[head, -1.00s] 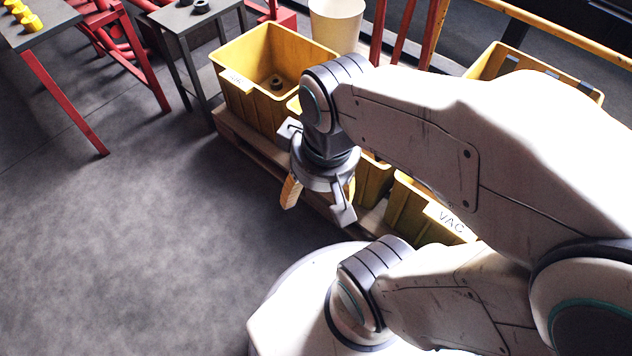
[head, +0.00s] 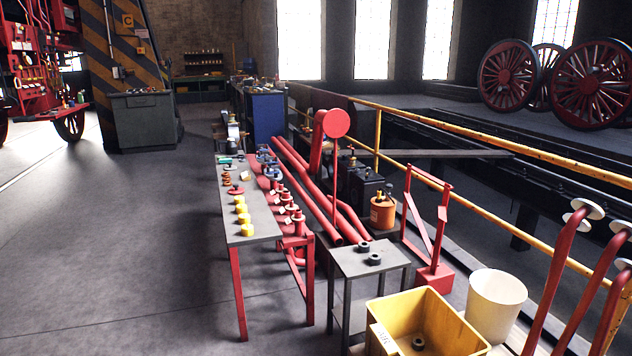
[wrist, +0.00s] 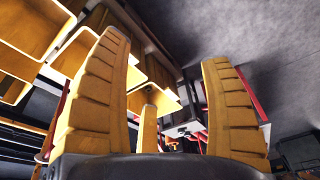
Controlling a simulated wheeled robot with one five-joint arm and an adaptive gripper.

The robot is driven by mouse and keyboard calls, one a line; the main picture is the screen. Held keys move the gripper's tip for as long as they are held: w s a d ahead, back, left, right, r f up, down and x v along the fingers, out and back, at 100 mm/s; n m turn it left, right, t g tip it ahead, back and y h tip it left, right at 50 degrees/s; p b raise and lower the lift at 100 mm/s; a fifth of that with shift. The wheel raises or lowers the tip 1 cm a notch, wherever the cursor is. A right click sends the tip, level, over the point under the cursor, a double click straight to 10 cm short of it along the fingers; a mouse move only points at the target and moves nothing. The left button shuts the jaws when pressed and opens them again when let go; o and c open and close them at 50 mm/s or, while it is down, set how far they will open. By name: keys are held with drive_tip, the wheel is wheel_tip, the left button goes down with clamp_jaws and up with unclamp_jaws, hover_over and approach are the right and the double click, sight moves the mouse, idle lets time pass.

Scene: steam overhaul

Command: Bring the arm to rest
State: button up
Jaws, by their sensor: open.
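My gripper (wrist: 172,105) shows in the wrist view with its yellow ribbed fingers spread apart. It is open, and nothing is between the fingers. Yellow bins (wrist: 95,60) show behind the fingers, apart from them. In the head view now, neither my arm nor my gripper is in the picture.
A yellow bin (head: 455,330) with a dark ring inside stands at the bottom right, beside a white bucket (head: 497,290). A small grey table (head: 345,262) holds dark rings. A long workbench (head: 262,222) holds yellow parts. A yellow railing (head: 480,205) runs along the right. The left floor is clear.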

drive_tip(key=w+p+v, duration=0.2)
drive_tip(key=p+v, duration=0.8)
drive_tip(key=v, duration=0.1)
drive_tip(key=w+r+p+v, duration=0.1)
drive_tip(key=w+p+v, duration=0.1)
drive_tip(key=p+v, duration=0.8)
wheel_tip(320, 180, up, 2)
drive_tip(key=shift+s+d+r+p, duration=0.1)
drive_tip(key=shift+s+d+p, duration=0.2)
drive_tip(key=shift+d, duration=0.05)
